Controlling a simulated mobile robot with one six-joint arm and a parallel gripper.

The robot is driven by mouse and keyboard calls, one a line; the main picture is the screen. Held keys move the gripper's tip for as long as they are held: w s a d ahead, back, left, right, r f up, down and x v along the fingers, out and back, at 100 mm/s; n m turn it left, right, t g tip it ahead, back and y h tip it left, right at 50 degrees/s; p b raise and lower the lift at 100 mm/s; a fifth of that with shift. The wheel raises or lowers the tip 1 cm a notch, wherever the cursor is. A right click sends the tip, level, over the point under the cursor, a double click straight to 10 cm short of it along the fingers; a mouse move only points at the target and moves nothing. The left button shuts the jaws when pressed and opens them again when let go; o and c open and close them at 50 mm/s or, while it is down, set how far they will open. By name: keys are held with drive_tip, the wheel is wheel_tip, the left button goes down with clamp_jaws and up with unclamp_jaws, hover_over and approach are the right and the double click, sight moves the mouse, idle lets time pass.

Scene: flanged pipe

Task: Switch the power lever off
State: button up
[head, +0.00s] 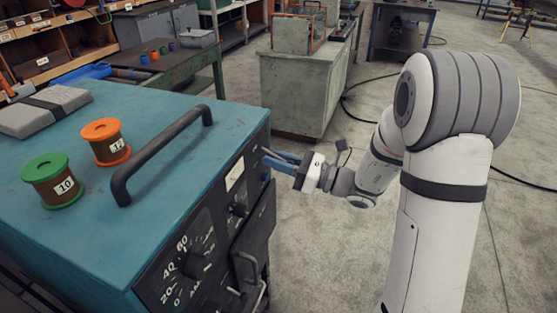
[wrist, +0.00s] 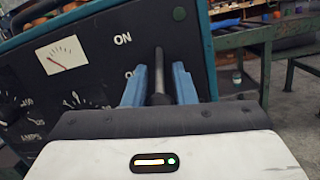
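The power lever (wrist: 158,78) is a dark grey bar on the black front panel of a blue-topped machine. In the wrist view it stands between my two blue fingers, with small gaps on both sides. My gripper (wrist: 157,88) is open around it. The white "ON" label (wrist: 122,39) shows to the upper left of the lever. A second label below it is partly hidden behind my left finger. In the head view my gripper (head: 281,162) is at the panel's far right end. The lever cannot be made out clearly there.
The machine (head: 170,95) carries a black handle (head: 160,150), a green spool (head: 53,182), an orange spool (head: 106,143) and a grey case (head: 42,110). Its panel has a meter (wrist: 62,54) and dial knobs. A grey cabinet (head: 305,90) stands behind.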

drive_tip(key=o, duration=0.3)
drive_tip(key=v, duration=0.8)
drive_tip(key=shift+b, duration=0.35)
